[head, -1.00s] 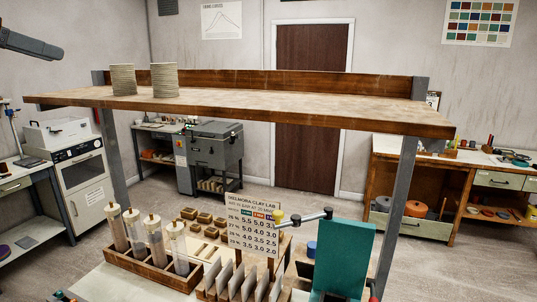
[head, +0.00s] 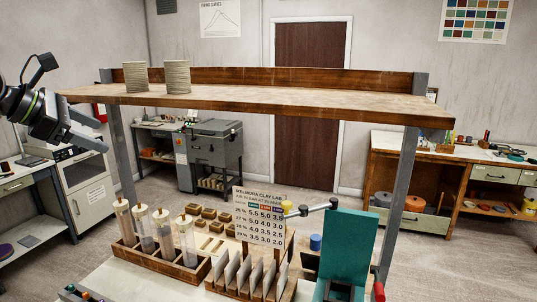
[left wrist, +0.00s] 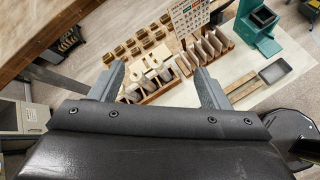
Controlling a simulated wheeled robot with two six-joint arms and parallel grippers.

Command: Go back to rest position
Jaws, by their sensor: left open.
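My left gripper (head: 97,130) is at the left of the head view, beside the left end of the raised wooden shelf (head: 300,106). In the left wrist view, its two fingers (left wrist: 157,78) are spread apart with nothing between them. The fingers appear above the worktable, which lies well below. My right gripper is in neither view.
Two stacks of pale discs (head: 177,76) stand on the shelf's left part. Below, the worktable holds a wooden rack of clear tubes (head: 165,258), a printed chart (head: 259,215), upright slabs and a teal press (head: 348,245). Cabinets line the walls.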

